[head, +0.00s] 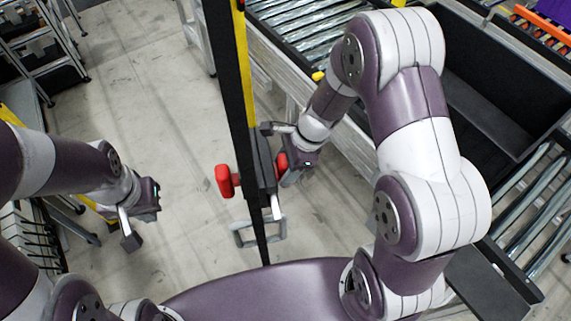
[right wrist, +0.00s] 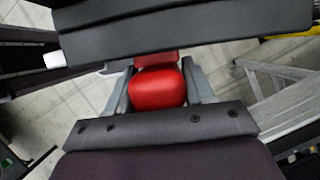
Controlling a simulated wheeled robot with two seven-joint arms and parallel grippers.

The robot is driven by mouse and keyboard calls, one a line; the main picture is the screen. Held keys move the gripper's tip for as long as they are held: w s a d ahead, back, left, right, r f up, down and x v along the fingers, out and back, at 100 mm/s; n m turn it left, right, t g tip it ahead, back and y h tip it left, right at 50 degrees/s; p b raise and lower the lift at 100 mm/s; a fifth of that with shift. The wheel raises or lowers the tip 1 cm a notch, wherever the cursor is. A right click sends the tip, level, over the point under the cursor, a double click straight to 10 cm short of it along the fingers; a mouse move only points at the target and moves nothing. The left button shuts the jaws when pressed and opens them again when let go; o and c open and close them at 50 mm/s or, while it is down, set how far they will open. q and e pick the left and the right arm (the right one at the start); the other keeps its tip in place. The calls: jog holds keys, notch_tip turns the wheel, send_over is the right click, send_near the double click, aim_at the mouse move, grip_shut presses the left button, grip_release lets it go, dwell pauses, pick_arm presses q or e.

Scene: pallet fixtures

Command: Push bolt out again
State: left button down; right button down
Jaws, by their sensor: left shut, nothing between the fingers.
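A black and yellow post (head: 243,90) stands upright in the head view, with a dark block (head: 263,165) on it. One red knob (head: 224,181) sticks out on the block's left side. Another red knob (head: 282,163) is on its right side, at my right gripper (head: 288,168). In the right wrist view this red knob (right wrist: 157,88) lies between the two grey fingers of my right gripper (right wrist: 160,85), close to both. I cannot tell whether they press on it. The bolt's shaft is hidden. My left gripper (head: 130,232) is shut and empty, well left of the post.
A grey loop handle (head: 258,232) sits low on the post. A roller conveyor (head: 300,35) with a black bin (head: 490,90) is on the right, behind my right arm. Metal racks (head: 40,45) stand at the far left. Bare floor lies between my left gripper and the post.

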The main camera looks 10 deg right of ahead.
jog(key=shift+s+f, duration=0.25)
jog(key=shift+f, duration=0.05)
jog(key=c, duration=0.5)
grip_release()
jog(key=shift+s, duration=0.1)
jog(key=shift+s+d+r, duration=0.1)
jog(key=shift+s+r, duration=0.1)
jog(key=shift+w, duration=0.35)
pick_arm(q)
jog(key=shift+s+f+b, duration=0.15)
jog(key=shift+f+b, duration=0.3)
pick_arm(e)
jog(key=v, duration=1.2)
jog(key=shift+r, duration=0.3)
jog(key=shift+d, duration=0.1)
pick_arm(q)
notch_tip(320, 180, down, 6)
jog(key=b, duration=0.6)
pick_arm(e)
jog(key=s+d+f+n+t+h, duration=0.1)
jog(key=s+f+n+h, duration=0.3)
jog(key=n, duration=1.4)
jog(key=s+d+f, duration=0.1)
jog(key=s+f, duration=0.3)
jog(key=f, duration=0.1)
jog(key=shift+s+n+h, duration=0.25)
jog(key=shift+n+h, duration=0.05)
